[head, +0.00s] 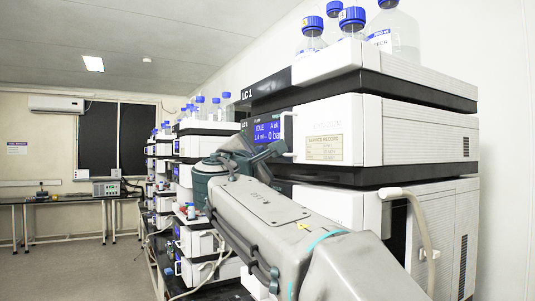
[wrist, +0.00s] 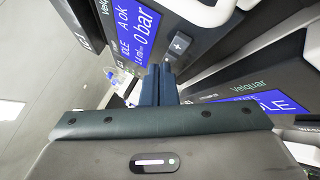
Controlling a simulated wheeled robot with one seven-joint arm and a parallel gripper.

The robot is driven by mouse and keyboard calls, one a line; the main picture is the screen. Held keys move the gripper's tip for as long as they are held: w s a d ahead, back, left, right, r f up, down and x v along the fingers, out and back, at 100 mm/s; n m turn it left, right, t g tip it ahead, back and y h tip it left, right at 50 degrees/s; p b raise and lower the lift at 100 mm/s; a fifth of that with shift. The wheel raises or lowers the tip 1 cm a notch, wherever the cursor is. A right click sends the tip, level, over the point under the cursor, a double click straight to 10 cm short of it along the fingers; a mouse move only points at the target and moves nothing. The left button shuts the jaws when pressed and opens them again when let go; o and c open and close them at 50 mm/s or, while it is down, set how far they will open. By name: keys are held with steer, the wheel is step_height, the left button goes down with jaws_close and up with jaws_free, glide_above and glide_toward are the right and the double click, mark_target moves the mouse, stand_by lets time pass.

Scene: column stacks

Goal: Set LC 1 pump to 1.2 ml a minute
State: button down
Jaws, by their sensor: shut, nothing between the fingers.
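The LC 1 pump (head: 330,130) is a white module high in the near stack, under the "LC 1" label. Its blue display (head: 265,131) reads IDLE, A ok, 0 bar and a flow that looks like 1.4 ml. The display also shows sideways in the wrist view (wrist: 138,28), its flow digits hard to read. A grey plus key (wrist: 180,44) is beside that display. My gripper (head: 279,148) is in front of the pump's panel, just below the display. Its narrow fingers (wrist: 158,72) are together and empty, close to the plus key; I cannot tell whether they touch.
A white handle (head: 286,134) stands out right of the display. Blue-capped bottles (head: 352,22) top the stack. A pale hose (head: 415,220) hangs from the lower module. More stacks (head: 200,180) recede to the left. The floor (head: 80,265) at left is clear.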

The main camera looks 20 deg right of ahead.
steer(key=shift+d, duration=0.25)
steer(key=shift+a, duration=0.1)
stand_by(0.4)
steer(key=shift+s+a, duration=0.15)
steer(key=shift+a, duration=0.55)
steer(key=shift+a, duration=0.1)
steer(key=a, duration=0.2)
steer(key=s+a+b, duration=0.1)
steer(key=a, duration=0.1)
steer(key=shift+a, duration=0.4)
stand_by(0.4)
